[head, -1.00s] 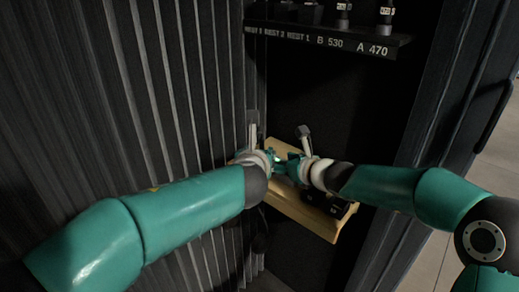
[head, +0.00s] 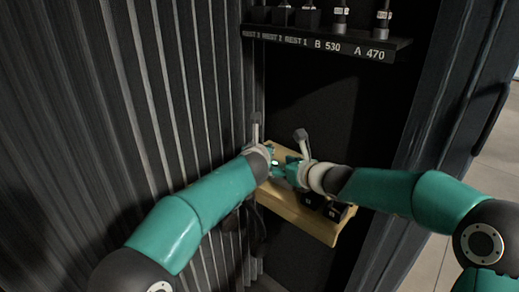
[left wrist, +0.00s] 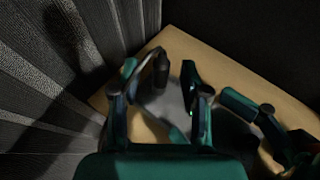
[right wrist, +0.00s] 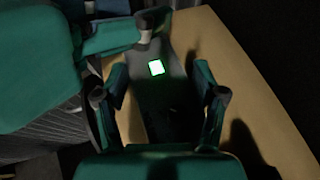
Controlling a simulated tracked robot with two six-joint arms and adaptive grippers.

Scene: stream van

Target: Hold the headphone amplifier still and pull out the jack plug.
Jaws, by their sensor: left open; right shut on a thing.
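The headphone amplifier is a grey box with a lit green square (right wrist: 156,67) on top, in the right wrist view; its grey body also shows in the left wrist view (left wrist: 160,105). My right gripper (head: 286,170) is shut on the amplifier, one finger on each side. A dark jack plug with a curved cable (left wrist: 161,66) shows in the left wrist view. My left gripper (head: 270,153) is open, its fingers apart on either side of the plug and cable. In the head view the grippers hide most of the amplifier. I cannot tell how deep the plug sits.
A wooden shelf (head: 300,217) carries the amplifier, with dark boxes (head: 334,210) at its right. A black rack (head: 350,43) with labelled places hangs above. A ribbed wall (head: 170,110) stands close on the left.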

